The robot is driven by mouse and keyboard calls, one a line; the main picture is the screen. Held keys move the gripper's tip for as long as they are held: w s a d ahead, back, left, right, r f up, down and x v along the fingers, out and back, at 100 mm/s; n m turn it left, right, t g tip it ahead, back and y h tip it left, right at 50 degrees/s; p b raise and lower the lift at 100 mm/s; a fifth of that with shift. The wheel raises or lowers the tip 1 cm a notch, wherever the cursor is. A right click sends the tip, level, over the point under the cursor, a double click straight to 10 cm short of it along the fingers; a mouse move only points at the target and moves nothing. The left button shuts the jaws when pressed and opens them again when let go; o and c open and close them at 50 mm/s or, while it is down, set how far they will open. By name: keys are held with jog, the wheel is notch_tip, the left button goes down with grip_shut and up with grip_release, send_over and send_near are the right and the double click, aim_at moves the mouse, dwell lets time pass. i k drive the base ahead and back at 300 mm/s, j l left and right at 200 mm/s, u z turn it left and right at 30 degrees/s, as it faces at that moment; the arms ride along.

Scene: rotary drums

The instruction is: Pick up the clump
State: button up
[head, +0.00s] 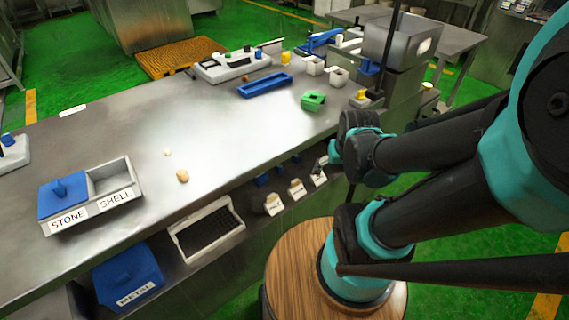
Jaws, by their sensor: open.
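A small tan clump (182,176) lies on the steel worktop (215,140), near its front edge. A smaller pale piece (167,153) lies just behind it, apart from it. Which of the two is the clump cannot be told for certain. My gripper (325,161) is at the end of my folded arm, over the front edge of the worktop. It is well to the right of both pieces and touches neither. It is open, small in view and partly hidden by my wrist; nothing shows held in it.
A two-part STONE and SHELL box (90,228) stands left, its stone side under a blue lid (62,192). A blue METAL bin (128,277) and a grated tray (207,228) sit below the edge. A blue tray (265,85) and a green block (313,101) lie further back.

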aim_at(183, 175)
jog(key=u, duration=0.4)
jog(key=k+j+u, duration=0.1)
jog(key=u, duration=0.3)
jog(key=j+u, duration=0.15)
jog(key=u, duration=0.25)
jog(key=z, duration=1.3)
jog(key=u, duration=1.3)
jog(key=k, duration=0.35)
